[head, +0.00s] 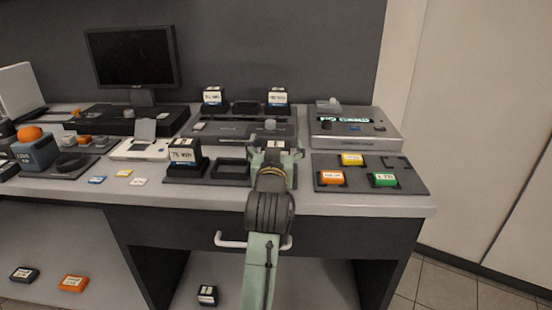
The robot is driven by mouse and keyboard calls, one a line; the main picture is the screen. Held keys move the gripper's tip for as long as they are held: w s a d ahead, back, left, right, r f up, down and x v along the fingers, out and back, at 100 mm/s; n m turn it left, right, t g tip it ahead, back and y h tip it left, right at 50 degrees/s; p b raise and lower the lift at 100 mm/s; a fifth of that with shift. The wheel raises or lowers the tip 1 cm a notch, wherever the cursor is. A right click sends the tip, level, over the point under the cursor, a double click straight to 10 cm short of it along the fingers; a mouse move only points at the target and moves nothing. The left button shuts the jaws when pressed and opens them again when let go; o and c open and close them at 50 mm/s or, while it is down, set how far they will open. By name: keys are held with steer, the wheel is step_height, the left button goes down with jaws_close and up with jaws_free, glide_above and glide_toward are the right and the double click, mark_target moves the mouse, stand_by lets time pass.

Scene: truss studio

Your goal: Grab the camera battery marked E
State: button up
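Several black camera batteries with white labels stand on the desk. One battery (186,153) is upright at the left end of the front black charger plate (208,181). Another battery (214,98) and a third (278,98) stand at the back on a rear plate. The label print is too small to read, so I cannot tell which is marked E. My gripper (277,148) is over the right part of the front plate, fingers spread apart. A dark shape with a pale patch shows between the fingers; I cannot tell what it is or whether they touch it.
To the right, a black tray (404,186) holds a yellow, an orange and a green block. Behind it is a grey device (350,138). A monitor (132,58) stands at the back left. Black and orange blocks lie on lower surfaces. A drawer handle (230,242) juts out below the desktop.

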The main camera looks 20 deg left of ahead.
steer(key=c, duration=1.7)
